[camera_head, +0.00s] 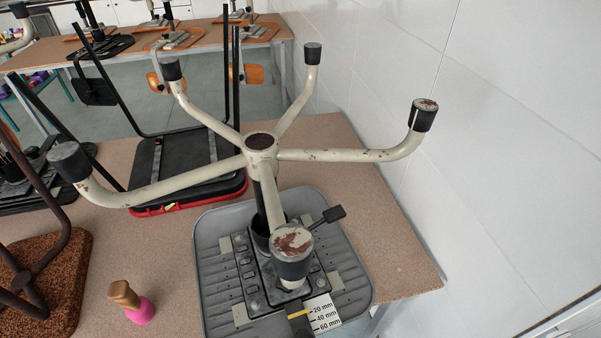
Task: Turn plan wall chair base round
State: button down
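The wall chair base (261,150) is a cream five-legged star with worn paint and black end caps. It sits upside down on its column, above an upturned grey seat (215,250) on the table near the white wall. One leg points toward me, with a scuffed cap (292,245). Another reaches left, one right toward the wall, and two point away. A black lever (328,215) sticks out beside the column. The column's lower end is partly hidden by the near leg. My gripper is not in view.
The speckled table (395,240) holds a black upturned seat with red edge (190,209), a brown seat (60,260) and a pink-and-wood object (132,302). A label (322,315) reads 20, 40, 60 mm. The white wall (490,150) is close on the right.

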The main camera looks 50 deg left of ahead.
aim_at(262, 154)
jog(key=u, duration=1.5)
